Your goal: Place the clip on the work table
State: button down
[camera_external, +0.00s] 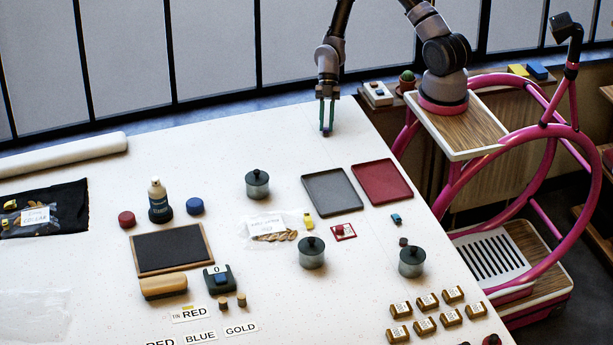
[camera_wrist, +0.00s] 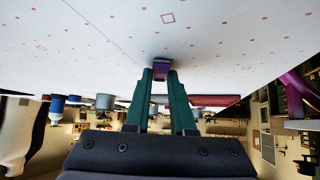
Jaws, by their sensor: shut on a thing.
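My gripper (camera_external: 327,128) points down over the far right part of the white work table (camera_external: 240,140). Its two green fingers are shut on a small clip (camera_external: 327,133). In the wrist view, the clip (camera_wrist: 161,69) looks dark purple and sits between the fingertips (camera_wrist: 161,78). The clip is at or very close to the table surface; I cannot tell whether it touches. The fingers hide part of it.
A grey tray (camera_external: 331,192) and a red tray (camera_external: 382,182) lie nearer the camera. A lidded pot (camera_external: 257,184) stands left of them. A white roll (camera_external: 60,155) lies at the far left. The table around my gripper is clear.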

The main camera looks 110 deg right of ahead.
jog(key=shift+f, duration=0.15)
jog(key=c, duration=0.8)
grip_release()
jog(key=shift+o, duration=0.2)
